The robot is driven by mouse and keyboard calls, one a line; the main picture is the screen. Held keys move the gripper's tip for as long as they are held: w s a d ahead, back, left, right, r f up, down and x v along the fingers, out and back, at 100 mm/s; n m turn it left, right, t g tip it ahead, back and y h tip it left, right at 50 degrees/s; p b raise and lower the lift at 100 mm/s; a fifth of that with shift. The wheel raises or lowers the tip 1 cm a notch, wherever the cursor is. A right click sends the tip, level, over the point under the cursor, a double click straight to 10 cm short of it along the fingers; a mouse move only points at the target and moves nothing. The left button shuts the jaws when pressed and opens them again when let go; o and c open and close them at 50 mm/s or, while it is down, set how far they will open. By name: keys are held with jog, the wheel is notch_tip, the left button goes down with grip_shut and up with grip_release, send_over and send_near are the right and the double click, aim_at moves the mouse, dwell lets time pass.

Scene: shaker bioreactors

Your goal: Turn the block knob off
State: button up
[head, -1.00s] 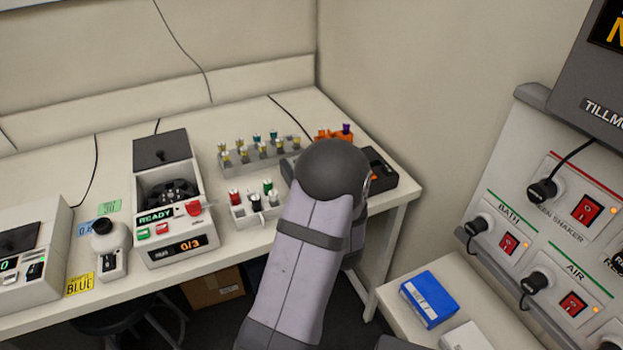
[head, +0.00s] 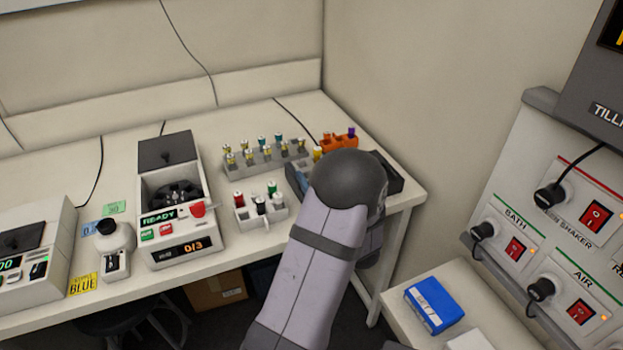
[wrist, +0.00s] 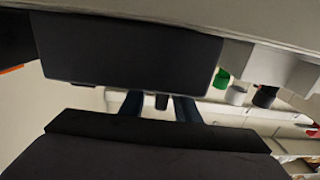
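A dark box, apparently the block (head: 385,178), stands at the right end of the bench, largely hidden behind my arm in the head view. It fills the upper middle of the wrist view (wrist: 125,50). A small dark stub, probably its knob (wrist: 162,102), projects from the box's edge. My gripper (wrist: 160,108) has its two bluish fingers apart, one on each side of the stub, with visible gaps and no clear contact. In the head view my arm hides most of the gripper; a blue part shows left of the arm's dark joint. The knob's setting cannot be read.
A small rack (head: 262,216) with red, white, black and green-capped vials stands left of my arm. A longer vial rack (head: 264,160) and an orange rack (head: 338,143) are behind. A centrifuge (head: 172,200) stands further left. A switch panel (head: 550,240) is at right.

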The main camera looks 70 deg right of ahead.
jog(key=shift+s, duration=0.1)
jog(key=shift+s+a+f, duration=0.1)
jog(key=shift+s+a, duration=0.1)
jog(key=shift+a, duration=0.05)
jog(key=b+v, duration=0.2)
jog(key=v, duration=0.4)
jog(key=shift+s+a, duration=0.15)
jog(key=shift+a, duration=0.05)
